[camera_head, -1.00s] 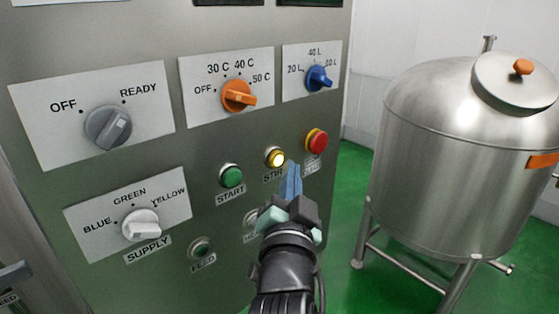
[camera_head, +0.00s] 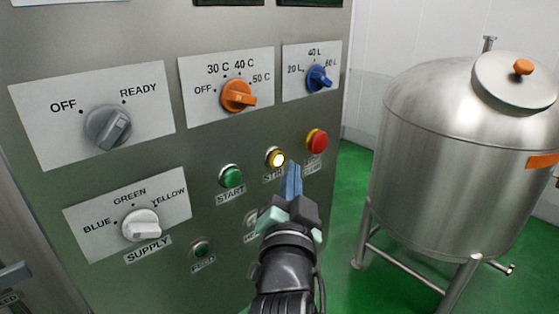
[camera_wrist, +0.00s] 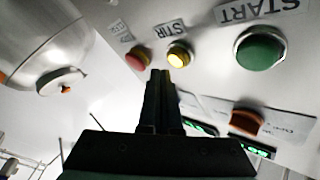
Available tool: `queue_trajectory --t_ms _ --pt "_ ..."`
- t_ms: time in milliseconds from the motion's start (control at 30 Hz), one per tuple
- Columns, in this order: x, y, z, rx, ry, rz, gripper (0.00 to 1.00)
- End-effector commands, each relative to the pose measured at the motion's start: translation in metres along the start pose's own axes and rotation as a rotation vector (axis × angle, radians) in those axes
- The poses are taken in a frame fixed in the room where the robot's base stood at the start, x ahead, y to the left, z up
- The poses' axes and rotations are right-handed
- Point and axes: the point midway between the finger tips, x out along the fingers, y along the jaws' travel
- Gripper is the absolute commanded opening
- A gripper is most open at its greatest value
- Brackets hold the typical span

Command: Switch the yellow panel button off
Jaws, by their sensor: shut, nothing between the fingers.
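The yellow button (camera_head: 275,158) sits on the steel panel above a label that reads STIR in the wrist view. Its centre glows bright, and it also shows lit in the wrist view (camera_wrist: 178,56). My gripper (camera_head: 292,166) is shut and empty, with its blue fingertips just right of and slightly below the button. In the wrist view the shut fingers (camera_wrist: 160,76) point up just left of the button. I cannot tell whether they touch the panel, but the button's face is uncovered.
A green START button (camera_head: 231,176) is left of the yellow one and a red button (camera_head: 316,141) is right of it. Orange (camera_head: 238,96) and blue (camera_head: 318,78) knobs sit above. A steel tank (camera_head: 465,150) stands at the right, over green floor.

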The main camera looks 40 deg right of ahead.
Motion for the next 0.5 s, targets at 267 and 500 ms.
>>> queue_trajectory --t_ms 267,500 --pt "0.0000 0.0000 0.0000 0.000 0.000 0.000 0.00" --pt "0.0037 -0.0023 0.0038 0.000 0.001 -0.001 0.00"
